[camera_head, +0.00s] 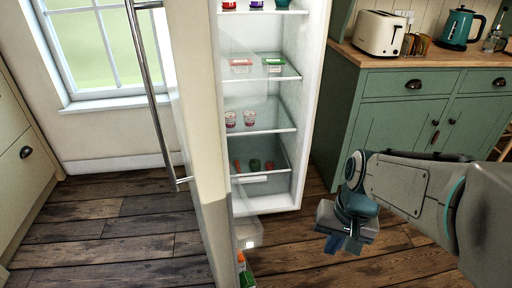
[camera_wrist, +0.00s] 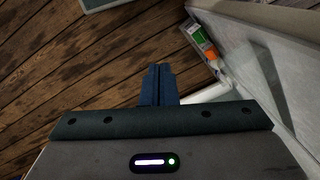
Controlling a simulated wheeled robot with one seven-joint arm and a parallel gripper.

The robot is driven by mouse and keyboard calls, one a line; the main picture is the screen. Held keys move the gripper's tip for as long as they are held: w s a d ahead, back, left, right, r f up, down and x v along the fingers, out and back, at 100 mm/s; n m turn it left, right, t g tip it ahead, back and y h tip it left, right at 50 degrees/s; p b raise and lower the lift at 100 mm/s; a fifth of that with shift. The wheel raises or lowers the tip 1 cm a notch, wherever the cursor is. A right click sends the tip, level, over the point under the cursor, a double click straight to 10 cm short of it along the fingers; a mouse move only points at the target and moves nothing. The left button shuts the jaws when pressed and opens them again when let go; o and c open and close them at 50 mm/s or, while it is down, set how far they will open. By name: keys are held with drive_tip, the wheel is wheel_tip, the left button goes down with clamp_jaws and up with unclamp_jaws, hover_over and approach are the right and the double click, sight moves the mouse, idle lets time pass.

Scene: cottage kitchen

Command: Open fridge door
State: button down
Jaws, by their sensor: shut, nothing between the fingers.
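The fridge door (camera_head: 195,120) stands wide open in the head view, swung toward me, with its long metal handle (camera_head: 150,90) on the outer face at left. The fridge interior (camera_head: 259,93) is in plain view, with glass shelves and a drawer. My gripper (camera_head: 343,244) is to the right of the door and in front of the fridge's right side, pointing down over the floor and apart from the handle. In the wrist view its blue fingers (camera_wrist: 158,85) are together and empty. The door's inner side (camera_wrist: 265,50) shows at the right there.
Green cabinets (camera_head: 408,115) with a wooden counter stand right of the fridge, bearing a toaster (camera_head: 380,33) and a teal kettle (camera_head: 459,27). A window (camera_head: 100,45) and cream drawers (camera_head: 22,150) are at left. Cartons sit in the door's low bin (camera_wrist: 204,45). The wooden floor (camera_head: 100,235) is clear.

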drive_tip(key=w+a+r+m+g+y+p, duration=0.25)
drive_tip(key=w+a+r+m+p, duration=0.3)
drive_tip(key=p, duration=0.35)
drive_tip(key=w+a+r+m+g+y+p, duration=0.2)
drive_tip(key=w+a+r+m+y+p, duration=0.25)
drive_tip(key=r+p, duration=0.4)
drive_tip(key=a+r+p+x, duration=0.1)
drive_tip(key=p+x, duration=0.1)
drive_tip(key=x, duration=1.1)
drive_tip(key=shift+a+f+m, duration=0.25)
drive_tip(key=shift+a+m, duration=0.05)
drive_tip(key=shift+m, duration=0.1)
drive_tip(key=shift+s+t, duration=0.15)
drive_tip(key=shift+t, duration=0.1)
